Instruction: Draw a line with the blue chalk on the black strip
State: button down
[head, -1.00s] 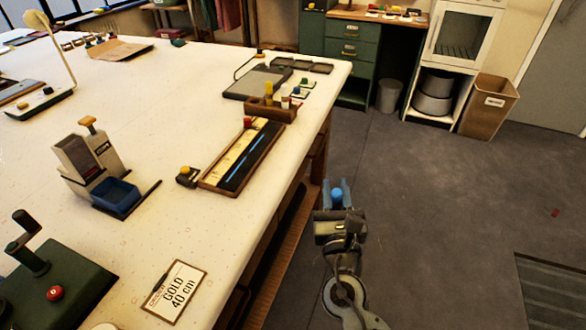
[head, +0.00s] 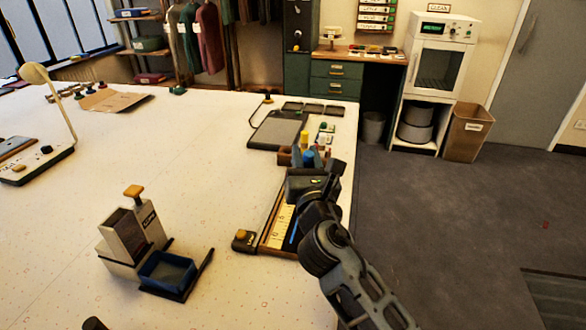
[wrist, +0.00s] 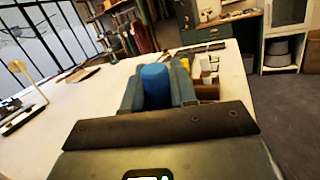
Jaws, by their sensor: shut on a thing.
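My gripper (head: 308,165) is shut on the blue chalk (wrist: 155,86), which stands between the two blue-grey fingers in the wrist view. Its tip also shows in the head view (head: 308,157). The gripper is above the far right part of the table, over the far end of the wood-framed board (head: 262,246). The board carries a pale ruler (head: 279,228) and the black strip, now largely hidden by my arm. A blue line (head: 294,233) shows on the strip. I cannot tell the chalk's height above the board.
A wooden holder (head: 284,157) with chalks, one of them yellow (head: 304,138), stands just beyond the gripper. A device with a blue tray (head: 167,270) stands nearer left. The table's middle (head: 190,150) is clear.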

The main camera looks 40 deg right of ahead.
jog(key=shift+a+f, duration=0.1)
jog(key=shift+f, duration=1.15)
jog(key=shift+f+b, duration=1.5)
jog(key=shift+f, duration=0.1)
jog(key=shift+f+b, duration=0.45)
jog(key=shift+f, duration=0.25)
jog(key=shift+w+d, duration=0.1)
jog(key=shift+d, duration=0.15)
jog(key=shift+w+d, duration=0.45)
jog(key=shift+d, duration=0.2)
jog(key=shift+w+d, duration=0.15)
jog(key=shift+d, duration=0.05)
jog(key=shift+w+d+f, duration=0.1)
jog(key=shift+w+d, duration=0.3)
jog(key=shift+d, duration=0.25)
jog(key=shift+d, duration=0.1)
